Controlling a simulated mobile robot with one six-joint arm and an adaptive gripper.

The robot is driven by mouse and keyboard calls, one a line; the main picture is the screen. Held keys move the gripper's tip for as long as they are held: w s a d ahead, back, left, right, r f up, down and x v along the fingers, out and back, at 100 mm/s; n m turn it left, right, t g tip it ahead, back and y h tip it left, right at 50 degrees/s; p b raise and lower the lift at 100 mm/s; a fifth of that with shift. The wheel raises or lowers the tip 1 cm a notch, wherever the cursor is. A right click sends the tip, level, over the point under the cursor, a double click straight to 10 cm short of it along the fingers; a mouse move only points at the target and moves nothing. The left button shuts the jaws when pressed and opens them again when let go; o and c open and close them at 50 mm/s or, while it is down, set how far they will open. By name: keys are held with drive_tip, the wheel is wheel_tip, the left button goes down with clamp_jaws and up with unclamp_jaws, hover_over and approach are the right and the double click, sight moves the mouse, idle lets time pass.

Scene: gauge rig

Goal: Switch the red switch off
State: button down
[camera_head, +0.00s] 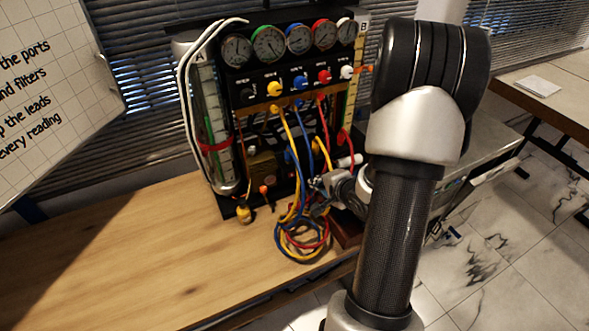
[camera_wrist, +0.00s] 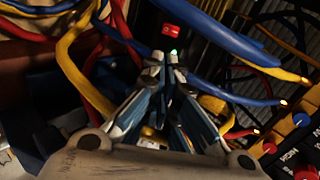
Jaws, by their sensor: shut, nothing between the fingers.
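The red switch (camera_wrist: 172,37) shows in the wrist view as a small red rocker with pale marks, just beyond my fingertips. A small green light (camera_wrist: 174,52) glows just below it, close to the fingertips. My gripper (camera_wrist: 163,64) is shut and empty, its tips pointing at the switch area; I cannot tell whether they touch anything. In the head view my gripper (camera_head: 318,192) is low at the front of the gauge rig (camera_head: 262,100), among the hanging leads. The switch cannot be made out in the head view. Which way the rocker is tipped is unclear.
Blue lead (camera_wrist: 222,36), yellow lead (camera_wrist: 72,58) and red leads cross close around my fingers. Gauges and coloured knobs line the rig above. The table's left part is clear.

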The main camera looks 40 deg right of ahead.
drive_tip(key=shift+d+f, duration=0.1)
drive_tip(key=shift+f, duration=0.25)
drive_tip(key=b+x, duration=0.5)
drive_tip(key=x, duration=0.9)
drive_tip(key=shift+a, duration=0.25)
drive_tip(key=shift+w+r, duration=0.1)
drive_tip(key=shift+r, duration=0.05)
